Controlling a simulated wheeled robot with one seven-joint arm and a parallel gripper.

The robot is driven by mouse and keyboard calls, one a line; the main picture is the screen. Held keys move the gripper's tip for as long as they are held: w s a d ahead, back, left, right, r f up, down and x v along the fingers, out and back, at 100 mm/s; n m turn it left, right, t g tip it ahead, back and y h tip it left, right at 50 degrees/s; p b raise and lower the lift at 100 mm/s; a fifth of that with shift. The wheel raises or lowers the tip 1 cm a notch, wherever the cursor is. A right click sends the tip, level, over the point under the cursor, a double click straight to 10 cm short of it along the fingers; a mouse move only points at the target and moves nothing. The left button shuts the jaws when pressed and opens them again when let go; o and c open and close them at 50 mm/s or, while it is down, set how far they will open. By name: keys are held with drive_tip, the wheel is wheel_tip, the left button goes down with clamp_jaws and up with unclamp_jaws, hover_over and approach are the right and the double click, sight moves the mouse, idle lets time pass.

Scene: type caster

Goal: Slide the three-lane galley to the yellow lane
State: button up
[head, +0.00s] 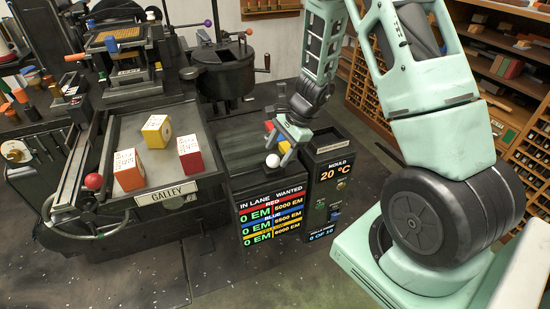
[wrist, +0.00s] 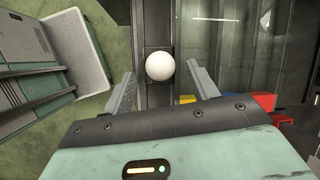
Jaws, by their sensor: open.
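A white ball knob (head: 272,160) stands at the front edge of the dark flat-topped unit (head: 247,147) right of the tray marked GALLEY. Red, blue and yellow patches (wrist: 265,103) show beside my gripper in the wrist view; they are partly hidden by it. I cannot tell which lane the knob is lined up with. My gripper (head: 282,152) is open and low over the unit, close to the knob. In the wrist view the knob (wrist: 159,66) lies between and just beyond the spread fingertips (wrist: 162,78), apart from both.
The GALLEY tray (head: 165,195) holds orange, yellow and red blocks. A lane display (head: 270,215) reads 0 EM for red, blue and yellow. The mould box (head: 328,170), showing 20 °C, stands close right of my gripper. A pot with a handle (head: 222,75) is behind. Floor is clear in front.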

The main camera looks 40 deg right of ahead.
drive_tip(key=shift+x, duration=1.4)
